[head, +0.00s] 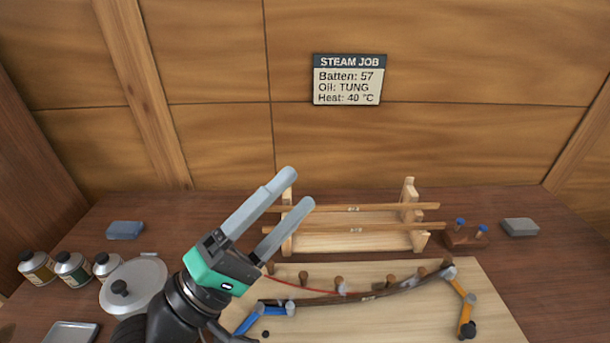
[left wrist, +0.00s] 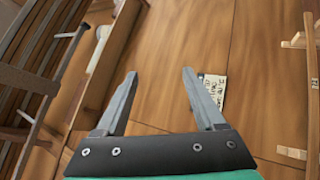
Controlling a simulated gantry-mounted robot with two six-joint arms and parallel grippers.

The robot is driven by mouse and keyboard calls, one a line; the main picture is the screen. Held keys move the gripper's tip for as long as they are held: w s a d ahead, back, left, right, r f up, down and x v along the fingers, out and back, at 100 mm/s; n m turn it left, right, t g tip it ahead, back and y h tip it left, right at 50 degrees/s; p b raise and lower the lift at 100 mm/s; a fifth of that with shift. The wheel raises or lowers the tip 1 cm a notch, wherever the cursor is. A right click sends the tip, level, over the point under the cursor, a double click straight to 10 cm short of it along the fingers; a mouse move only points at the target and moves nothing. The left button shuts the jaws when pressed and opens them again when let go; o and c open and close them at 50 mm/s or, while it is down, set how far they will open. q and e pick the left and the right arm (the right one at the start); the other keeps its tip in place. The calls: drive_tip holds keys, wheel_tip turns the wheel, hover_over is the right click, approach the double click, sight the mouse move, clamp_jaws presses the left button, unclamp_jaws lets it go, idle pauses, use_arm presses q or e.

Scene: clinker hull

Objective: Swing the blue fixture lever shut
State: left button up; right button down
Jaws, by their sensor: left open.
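The blue fixture lever (head: 250,320) is at the left end of the pale fixture board, partly hidden behind my left arm. Its blue arm slants down to the left from a joint near a grey clamp piece. My left gripper (head: 292,188) is open and empty, raised above the board and pointing up toward the back wall. It also shows in the left wrist view (left wrist: 158,75), with nothing between its fingers. A dark curved batten (head: 385,290) lies along wooden pegs on the board. My right gripper is not in view.
An orange lever (head: 466,312) is at the board's right end. A wooden rack (head: 350,240) with battens stands behind. Cans (head: 72,268), a lidded pot (head: 135,287) and a metal tray (head: 70,333) are at left. A sign (head: 348,80) hangs on the wall.

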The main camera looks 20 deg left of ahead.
use_arm(q)
drive_tip(key=r, duration=0.1)
drive_tip(key=r+m, duration=0.1)
drive_tip(key=shift+d+r+m+t, duration=0.3)
drive_tip(key=shift+d+r, duration=0.05)
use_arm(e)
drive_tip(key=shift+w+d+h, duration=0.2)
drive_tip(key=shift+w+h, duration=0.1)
